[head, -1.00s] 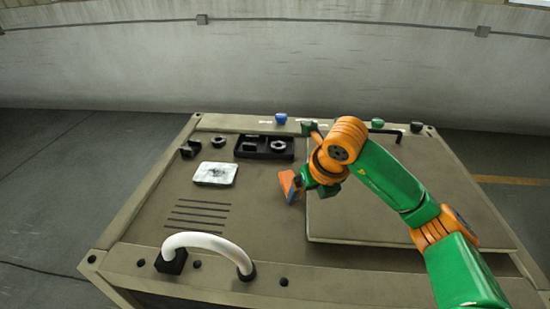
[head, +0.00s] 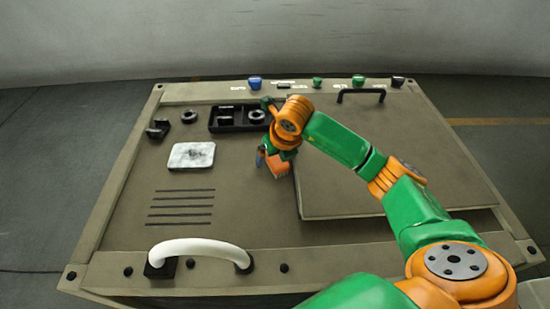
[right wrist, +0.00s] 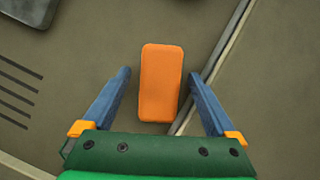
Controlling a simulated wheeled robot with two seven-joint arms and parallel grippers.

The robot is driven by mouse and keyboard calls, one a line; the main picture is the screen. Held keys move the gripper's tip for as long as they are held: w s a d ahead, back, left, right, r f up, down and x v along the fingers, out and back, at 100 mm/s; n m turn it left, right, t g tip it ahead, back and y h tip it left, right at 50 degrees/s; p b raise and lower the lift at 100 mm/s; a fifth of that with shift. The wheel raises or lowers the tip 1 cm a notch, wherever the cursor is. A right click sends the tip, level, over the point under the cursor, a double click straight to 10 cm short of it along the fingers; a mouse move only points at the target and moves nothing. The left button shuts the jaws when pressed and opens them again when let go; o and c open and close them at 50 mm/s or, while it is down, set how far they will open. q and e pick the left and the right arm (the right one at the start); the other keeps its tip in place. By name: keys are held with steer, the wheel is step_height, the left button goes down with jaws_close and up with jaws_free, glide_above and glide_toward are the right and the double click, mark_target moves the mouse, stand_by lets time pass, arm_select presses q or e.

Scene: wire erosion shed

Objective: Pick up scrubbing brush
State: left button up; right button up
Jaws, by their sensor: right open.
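The scrubbing brush appears to be a plain orange block (right wrist: 160,84) standing out on the brown panel in the right wrist view. Its bristles cannot be made out. My right gripper (right wrist: 159,74) is open, with one blue finger on each side of the block and a visible gap to both. In the head view an orange patch of the block (head: 279,169) shows just under my right gripper (head: 271,163), partly hidden by the wrist. My left gripper is not in view.
A raised plate (head: 385,180) with a black handle (head: 361,92) lies right of the block. To the left are a pale slab (head: 191,156), slots, and a black tray (head: 224,121) with parts. A white curved handle (head: 200,247) is at the front. Knobs line the back edge.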

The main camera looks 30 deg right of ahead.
steer(key=shift+s, duration=0.1)
jaws_close()
steer(key=shift+r, duration=0.2)
step_height(320, 180, up, 2)
steer(key=shift+r+b, duration=0.2)
steer(key=shift+b, duration=0.7)
steer(key=s+a+r+p, duration=0.1)
steer(key=s+a+r, duration=0.3)
steer(key=s+r, duration=0.6)
steer(key=s, duration=0.3)
steer(key=shift+a+r, duration=0.2)
steer(key=shift+a, duration=0.2)
